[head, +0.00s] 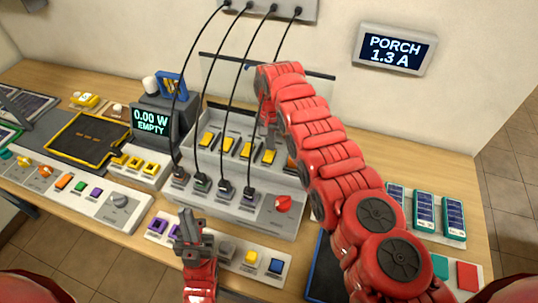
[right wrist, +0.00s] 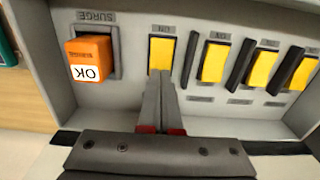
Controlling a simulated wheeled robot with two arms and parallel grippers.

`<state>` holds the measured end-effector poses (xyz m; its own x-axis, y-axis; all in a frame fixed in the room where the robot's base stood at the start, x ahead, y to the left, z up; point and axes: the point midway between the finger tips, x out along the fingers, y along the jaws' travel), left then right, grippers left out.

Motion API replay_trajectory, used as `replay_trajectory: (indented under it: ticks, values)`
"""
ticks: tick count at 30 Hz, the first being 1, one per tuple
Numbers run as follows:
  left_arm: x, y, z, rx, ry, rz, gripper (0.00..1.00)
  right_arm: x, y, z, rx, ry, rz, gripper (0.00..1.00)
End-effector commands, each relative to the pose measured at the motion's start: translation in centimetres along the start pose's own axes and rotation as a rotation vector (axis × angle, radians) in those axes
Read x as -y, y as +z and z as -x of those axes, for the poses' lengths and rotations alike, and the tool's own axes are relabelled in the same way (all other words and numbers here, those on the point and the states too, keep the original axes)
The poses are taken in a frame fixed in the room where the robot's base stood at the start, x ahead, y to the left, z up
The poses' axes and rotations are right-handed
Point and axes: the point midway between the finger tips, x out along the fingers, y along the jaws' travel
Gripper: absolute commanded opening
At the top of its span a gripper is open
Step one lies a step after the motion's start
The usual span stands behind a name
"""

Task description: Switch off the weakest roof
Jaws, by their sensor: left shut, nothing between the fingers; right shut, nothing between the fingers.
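The grey switch box (head: 292,208) carries a row of several yellow rocker switches. The rightmost one (head: 268,157) is the switch in front of my right gripper in the right wrist view (right wrist: 160,53). An upside-down ON shows above it there. My right gripper (head: 270,135) is shut and empty; its fingertips (right wrist: 164,82) are at the lower edge of that switch, and I cannot tell whether they touch. My left gripper (head: 187,222) is shut and empty in front of the box, above the lower button strip. The wall display (head: 395,48) reads PORCH 1.3 A.
Black cables (head: 234,95) run from the wall socket plate into the box front, beside a red knob (head: 283,203). An orange SURGE block marked OK (right wrist: 89,59) sits beside the switches. A meter (head: 147,121) reads 0.00 W EMPTY. Blue panel cards (head: 424,213) lie at right.

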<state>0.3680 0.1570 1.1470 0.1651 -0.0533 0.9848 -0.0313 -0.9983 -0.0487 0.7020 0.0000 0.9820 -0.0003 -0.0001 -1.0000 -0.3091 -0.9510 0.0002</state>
Motion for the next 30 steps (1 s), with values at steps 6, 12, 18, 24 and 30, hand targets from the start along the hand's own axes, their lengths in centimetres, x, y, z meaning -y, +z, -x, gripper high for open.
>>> replay_trajectory:
  ticks: [6,12,18,24,30]
  values:
    - [0.0,0.1,0.4,0.0,0.0,0.0,0.0,0.0,0.0,-0.4,0.0,0.0,0.0,0.0]
    - [0.0,0.1,0.7,0.0,0.0,0.0,0.0,0.0,0.0,-0.7,0.0,0.0,0.0,0.0]
    - [0.0,0.1,0.9,0.0,0.0,0.0,0.0,0.0,0.0,-1.0,0.0,0.0,0.0,0.0]
    - [-0.1,0.2,1.2,0.0,0.0,0.0,0.0,0.0,0.0,-1.4,0.001,0.0,0.001,0.0]
    - [-0.1,0.3,1.6,0.003,0.001,0.0,0.0,0.0,0.1,-1.7,0.001,0.0,0.001,0.0]
